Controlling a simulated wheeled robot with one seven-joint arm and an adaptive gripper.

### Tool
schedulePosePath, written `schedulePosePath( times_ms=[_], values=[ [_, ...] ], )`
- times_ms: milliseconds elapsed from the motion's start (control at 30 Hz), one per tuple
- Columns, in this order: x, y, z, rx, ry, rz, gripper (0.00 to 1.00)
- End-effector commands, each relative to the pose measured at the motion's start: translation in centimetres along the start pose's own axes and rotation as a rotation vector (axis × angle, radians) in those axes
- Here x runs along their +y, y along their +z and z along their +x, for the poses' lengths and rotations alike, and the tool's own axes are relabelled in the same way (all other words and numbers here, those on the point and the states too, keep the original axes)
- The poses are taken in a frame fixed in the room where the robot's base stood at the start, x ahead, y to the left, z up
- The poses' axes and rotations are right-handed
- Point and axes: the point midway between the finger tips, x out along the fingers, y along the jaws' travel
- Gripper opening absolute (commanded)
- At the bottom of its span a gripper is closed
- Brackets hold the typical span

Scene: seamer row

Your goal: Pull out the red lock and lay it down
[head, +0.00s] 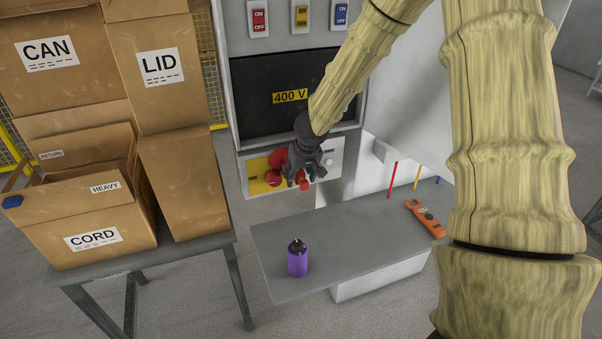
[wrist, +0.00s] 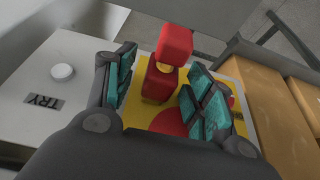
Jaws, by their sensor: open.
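The red lock (wrist: 175,45) stands out from a yellow plate with a red disc (wrist: 168,122) in the wrist view. It has a red block at the outer end, a brass-coloured band, and a darker red part below. My gripper (wrist: 158,78) is open, with teal-padded fingers on either side of the lock; gaps show beside it. In the head view my gripper (head: 303,173) is at the yellow plate (head: 258,185) under the 400 V panel. Red parts show around it there, and the fingers partly hide them.
A grey bench (head: 350,255) below holds a purple bottle (head: 298,258) and an orange tool (head: 425,217); its middle is clear. Red, yellow and blue rods rise behind it. Cardboard boxes (head: 95,235) stand on a table at left. A white button (wrist: 62,71) marked TRY is beside the plate.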

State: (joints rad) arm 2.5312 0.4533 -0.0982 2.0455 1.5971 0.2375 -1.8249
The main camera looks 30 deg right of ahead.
Motion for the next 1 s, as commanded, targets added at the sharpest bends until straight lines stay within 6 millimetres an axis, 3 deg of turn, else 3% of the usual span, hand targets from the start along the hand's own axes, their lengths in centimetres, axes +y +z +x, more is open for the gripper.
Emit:
schedulePosePath(
  times_ms=[167, 433, 1000],
  values=[
    [0.01, 0.00, -0.02, 0.000, 0.000, 0.000, 0.50],
    [0.02, 0.01, -0.03, 0.000, 0.000, 0.000, 0.02],
    [0.05, 0.98, -0.38, -0.001, 0.000, 0.001, 0.02]
  ],
)
